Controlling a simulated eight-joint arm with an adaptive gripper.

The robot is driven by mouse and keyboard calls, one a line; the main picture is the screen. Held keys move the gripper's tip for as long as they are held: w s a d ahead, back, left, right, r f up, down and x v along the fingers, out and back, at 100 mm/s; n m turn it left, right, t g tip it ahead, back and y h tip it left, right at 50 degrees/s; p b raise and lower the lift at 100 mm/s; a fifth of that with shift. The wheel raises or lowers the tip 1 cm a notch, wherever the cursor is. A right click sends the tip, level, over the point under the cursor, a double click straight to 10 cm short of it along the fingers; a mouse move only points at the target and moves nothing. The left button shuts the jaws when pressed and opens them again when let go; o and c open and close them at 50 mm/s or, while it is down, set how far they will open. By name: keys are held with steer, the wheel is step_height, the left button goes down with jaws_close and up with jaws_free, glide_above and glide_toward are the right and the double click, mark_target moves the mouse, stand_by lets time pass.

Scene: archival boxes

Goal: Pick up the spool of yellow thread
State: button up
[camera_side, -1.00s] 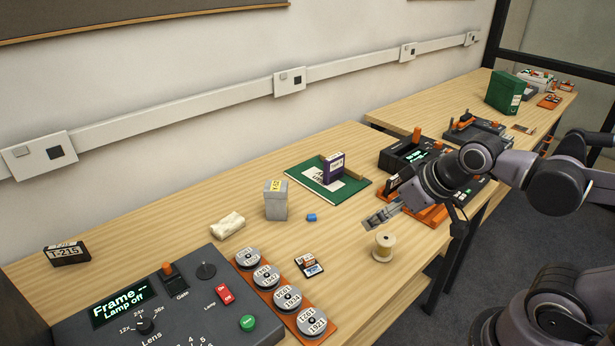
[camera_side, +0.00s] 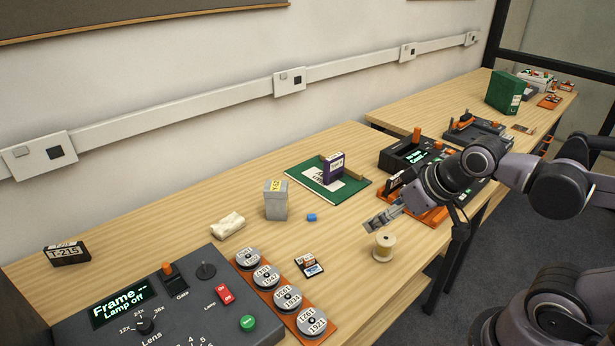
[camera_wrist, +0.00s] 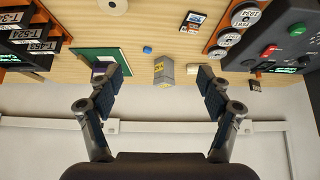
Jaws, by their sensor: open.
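The spool of yellow thread (camera_side: 383,246) stands upright on the table near the front edge, its thread a pale yellow between light flanges. In the wrist view the spool (camera_wrist: 113,6) is partly cut off at the top edge, left of centre. My gripper (camera_side: 377,222) is open and empty, just behind and above the spool in the side view, apart from it. In the wrist view my gripper (camera_wrist: 160,80) has its two fingers spread wide, with nothing held between them.
A grey box (camera_side: 276,201), a blue block (camera_side: 311,217) and small cards (camera_side: 309,265) lie left of the spool. A green board (camera_side: 327,178) with a purple box (camera_side: 333,167) is behind. Orange-trimmed devices (camera_side: 410,152) stand right. Labelled reels (camera_side: 287,297) and a control panel (camera_side: 150,310) fill the front left.

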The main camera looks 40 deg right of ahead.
steer(key=shift+c, duration=0.6)
steer(key=n+g, duration=0.7)
steer(key=n, duration=0.6)
glide_above(386, 238)
step_height(386, 238, down, 6)
steer(key=shift+a+r, duration=0.1)
steer(key=shift+a, duration=0.05)
steer(key=shift+d+f+n, duration=0.3)
steer(key=shift+f+n, duration=0.1)
steer(key=shift+n, duration=0.2)
steer(key=shift+a+f, duration=0.1)
steer(key=shift+f, duration=5.3)
steer(key=shift+c, duration=0.3)
steer(key=c, duration=1.2)
